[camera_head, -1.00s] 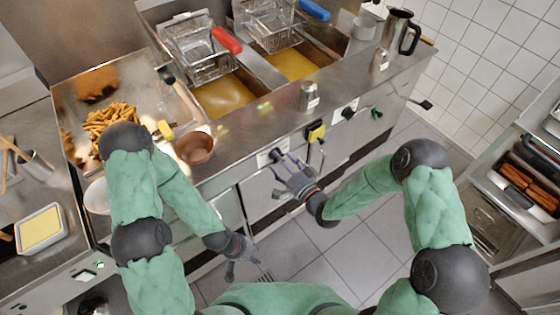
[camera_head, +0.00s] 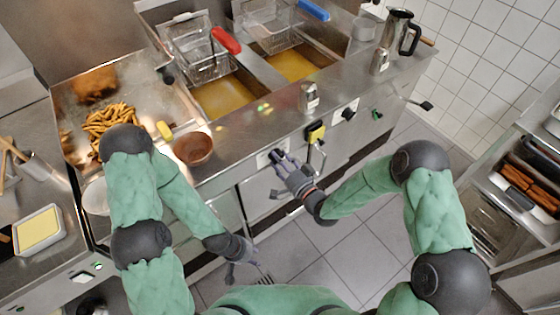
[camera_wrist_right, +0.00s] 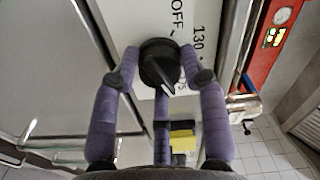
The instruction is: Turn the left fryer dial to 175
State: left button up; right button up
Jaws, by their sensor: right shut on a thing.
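The left fryer dial (camera_wrist_right: 160,66) is a round black knob on a white scale plate (camera_wrist_right: 205,22) in the right wrist view. OFF, 130 and part of a further number show on the plate; the rest is covered. My right gripper (camera_wrist_right: 162,75) has its purple fingers around the dial and is shut on it. In the head view my right gripper (camera_head: 281,160) reaches the fryer's front panel, and its fingers largely hide the dial. My left gripper (camera_head: 243,270) hangs empty, low in front of the cabinet, its fingers apart.
A yellow block (camera_head: 316,132) sits on the panel just right of the dial. A second black dial (camera_head: 348,114) is further right. Fryer baskets (camera_head: 205,55) hang over oil vats (camera_head: 222,97). A brown bowl (camera_head: 193,149) stands on the counter. The floor in front is clear.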

jog(key=shift+s+a+f+n, duration=0.1)
jog(key=shift+n, duration=0.6)
jog(key=o, duration=1.1)
jog(key=shift+o, duration=0.2)
jog(key=v, duration=1.2)
